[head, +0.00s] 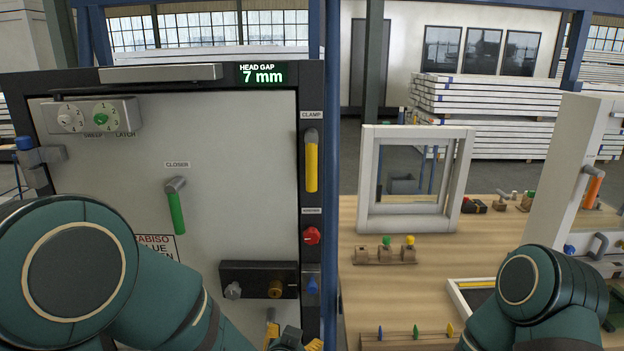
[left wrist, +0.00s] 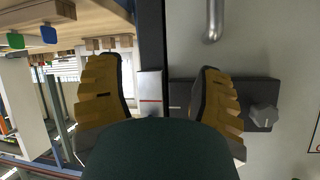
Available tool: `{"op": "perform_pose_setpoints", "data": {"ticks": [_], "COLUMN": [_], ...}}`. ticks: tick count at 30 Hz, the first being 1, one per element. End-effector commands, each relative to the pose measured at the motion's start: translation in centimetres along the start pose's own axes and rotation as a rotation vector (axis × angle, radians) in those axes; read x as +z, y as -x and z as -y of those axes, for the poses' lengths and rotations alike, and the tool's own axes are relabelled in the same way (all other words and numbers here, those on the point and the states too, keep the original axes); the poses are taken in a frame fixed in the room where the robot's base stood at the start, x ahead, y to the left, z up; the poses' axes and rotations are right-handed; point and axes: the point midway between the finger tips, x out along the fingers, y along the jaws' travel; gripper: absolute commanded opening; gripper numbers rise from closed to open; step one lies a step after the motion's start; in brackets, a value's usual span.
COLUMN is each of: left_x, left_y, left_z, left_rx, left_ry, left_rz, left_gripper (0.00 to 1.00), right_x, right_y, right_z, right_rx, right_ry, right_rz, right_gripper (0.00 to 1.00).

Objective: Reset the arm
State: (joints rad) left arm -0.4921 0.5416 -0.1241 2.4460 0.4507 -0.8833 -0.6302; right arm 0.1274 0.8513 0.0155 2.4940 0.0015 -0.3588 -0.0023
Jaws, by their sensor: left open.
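My left arm comes in from the left in front of a grey door panel (head: 240,150). My left gripper (head: 291,338) shows at the bottom edge, below a dark plate with knobs (head: 258,279). A grey knob (left wrist: 263,117) on the dark plate is beside the right finger there, outside the jaws. My right arm is at the lower right over the workbench. Its gripper is out of view.
The door carries a green handle (head: 175,207); its frame has a yellow clamp lever (head: 311,166), a red knob (head: 311,236) and a blue knob (head: 312,285). The workbench (head: 405,280) holds a white window frame (head: 365,185) and a wooden peg block (head: 384,255). A blue post separates them.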

Motion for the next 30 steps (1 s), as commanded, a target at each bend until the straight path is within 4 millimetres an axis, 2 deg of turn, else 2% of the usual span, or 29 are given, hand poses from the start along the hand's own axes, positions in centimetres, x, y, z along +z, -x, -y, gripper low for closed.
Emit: {"op": "perform_pose_setpoints", "data": {"ticks": [1,3,6,9,12,15,18,30], "left_x": [3.7,8.3,14.7,20.2,24.1,26.4,27.5,27.7], "left_y": [-0.9,-1.4,-1.2,0.1,1.7,3.0,3.7,3.9], "left_z": [0.4,0.4,0.1,-0.4,-1.1,-1.6,-1.9,-2.0], "left_rx": [0.032,0.085,0.147,0.194,0.224,0.242,0.250,0.252], "left_ry": [0.054,0.140,0.274,0.407,0.516,0.590,0.627,0.636], "left_rz": [0.096,0.224,0.411,0.588,0.728,0.821,0.870,0.880], "left_gripper": [0.67,0.67,0.67,0.67,0.67,0.67,0.67,0.67], "right_x": [0.0,0.0,0.0,0.0,0.0,0.0,0.0,0.0], "right_y": [0.0,0.0,0.0,0.0,0.0,0.0,0.0,0.0], "right_z": [0.0,0.0,0.0,0.0,0.0,0.0,0.0,0.0], "right_rx": [0.000,0.000,0.000,0.000,0.000,0.000,0.000,0.000], "right_ry": [0.000,0.000,0.000,0.000,0.000,0.000,0.000,0.000], "right_rz": [0.000,0.000,0.000,0.000,0.000,0.000,0.000,0.000], "right_gripper": [0.47,0.47,0.47,0.47,0.47,0.47,0.47,0.47]}}
